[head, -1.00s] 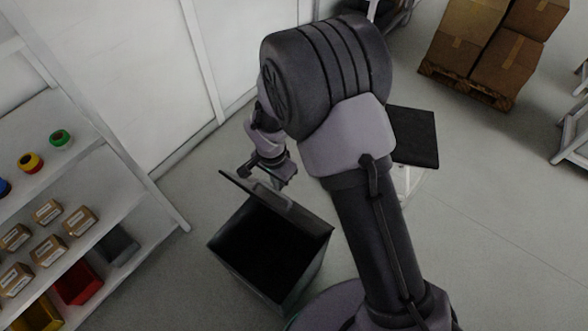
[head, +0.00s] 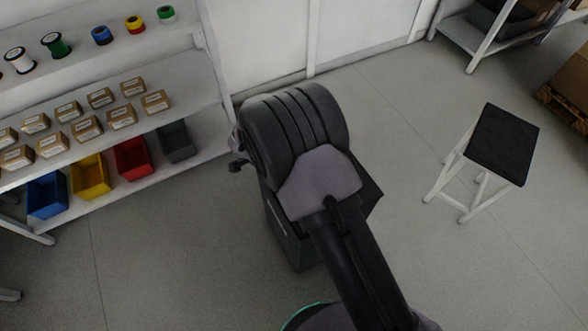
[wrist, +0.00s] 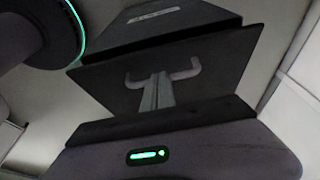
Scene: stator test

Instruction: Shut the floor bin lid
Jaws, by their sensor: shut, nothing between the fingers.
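The floor bin (head: 283,235) is a dark box standing on the floor, mostly hidden behind my arm in the head view. In the wrist view its body (wrist: 160,18) shows at the top, with a light label. The dark lid panel (wrist: 215,65) lies across the bin below that, and no open inside shows. I cannot tell whether the lid is fully down. My gripper (wrist: 160,84) is shut and empty in front of the panel; contact is unclear. In the head view only a small part of my gripper (head: 238,165) shows left of the arm.
A shelf (head: 215,85) with spools, small boxes and coloured bins stands at the left. A stool (head: 503,145) with a black seat stands at the right. A pallet (head: 562,108) with cartons is at the far right. The floor between bin and stool is clear.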

